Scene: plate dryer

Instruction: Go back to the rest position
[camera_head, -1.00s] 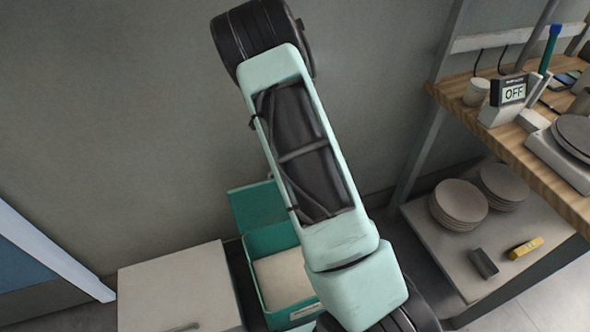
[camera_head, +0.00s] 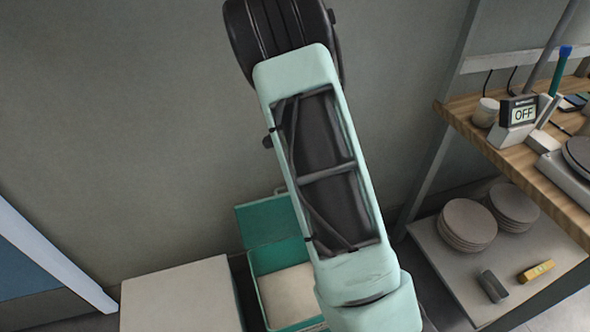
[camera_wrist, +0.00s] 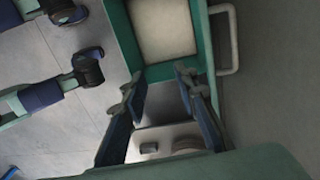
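My gripper (camera_wrist: 157,80) shows in the wrist view with its two dark blue fingers spread apart and nothing between their tips. It is outside the head view, where a pale green link of my arm fills the middle. An open teal box (camera_head: 257,259) with a pale inside stands on the floor by the wall, partly hidden behind my arm. In the wrist view the teal box (camera_wrist: 205,40) lies beyond the fingertips. I cannot tell the distance between them.
A white cabinet (camera_head: 180,296) stands left of the box. At right, a wooden workbench (camera_head: 478,137) carries a display reading OFF (camera_head: 518,112). Its lower shelf (camera_head: 445,267) holds stacked plates (camera_head: 467,225), a dark block (camera_head: 493,286) and a yellow object (camera_head: 537,271).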

